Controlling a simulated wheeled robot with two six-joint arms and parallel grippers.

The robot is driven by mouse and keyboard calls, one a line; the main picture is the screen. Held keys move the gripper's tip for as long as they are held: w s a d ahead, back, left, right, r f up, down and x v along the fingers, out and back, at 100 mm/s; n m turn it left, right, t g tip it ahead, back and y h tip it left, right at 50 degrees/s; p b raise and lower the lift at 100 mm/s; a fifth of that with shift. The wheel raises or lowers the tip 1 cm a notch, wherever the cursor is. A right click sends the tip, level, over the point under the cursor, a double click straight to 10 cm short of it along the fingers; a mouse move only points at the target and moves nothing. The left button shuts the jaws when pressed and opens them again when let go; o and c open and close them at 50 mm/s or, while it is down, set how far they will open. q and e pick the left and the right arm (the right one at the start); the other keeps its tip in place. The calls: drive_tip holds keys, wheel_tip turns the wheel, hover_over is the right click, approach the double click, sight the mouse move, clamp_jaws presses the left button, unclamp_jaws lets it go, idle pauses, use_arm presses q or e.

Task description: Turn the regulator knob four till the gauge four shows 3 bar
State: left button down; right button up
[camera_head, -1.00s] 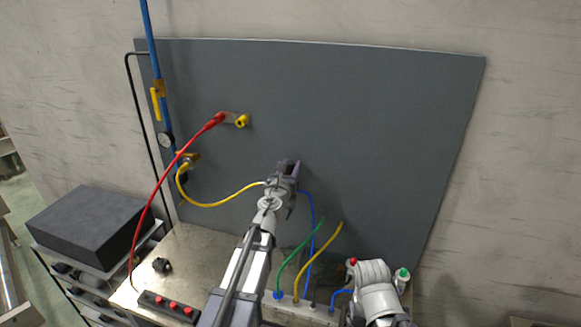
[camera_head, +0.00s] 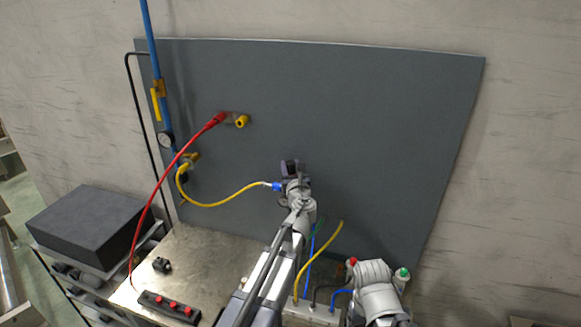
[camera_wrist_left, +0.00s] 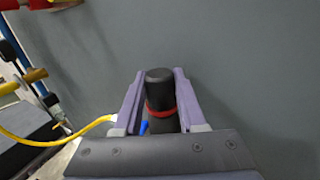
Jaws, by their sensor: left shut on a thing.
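My left gripper (camera_head: 291,168) is at the middle of the grey panel (camera_head: 380,120). In the left wrist view its purple fingers (camera_wrist_left: 159,82) are shut on a black knob (camera_wrist_left: 160,77) with a red ring, one finger on each side. I cannot read a number on the knob. A blue fitting (camera_head: 277,187) with a yellow hose shows just left of the gripper. A small round gauge (camera_head: 166,139) sits on the blue pipe; its reading is too small to tell. No gauge shows at the held knob; my gripper and arm cover that area.
A yellow hose (camera_head: 222,203) and a red cable (camera_head: 155,198) hang at the left. Several hoses rise from a block (camera_head: 310,312) below. A red-button box (camera_head: 168,307) and a black box (camera_head: 88,228) stand left. The panel's right side is clear.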

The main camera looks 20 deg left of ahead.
idle(0.3)
use_arm(q)
drive_tip(key=shift+c, duration=2.3)
unclamp_jaws()
drive_tip(key=v, duration=0.7)
drive_tip(key=shift+s+d, duration=0.2)
drive_tip(key=shift+s, duration=0.15)
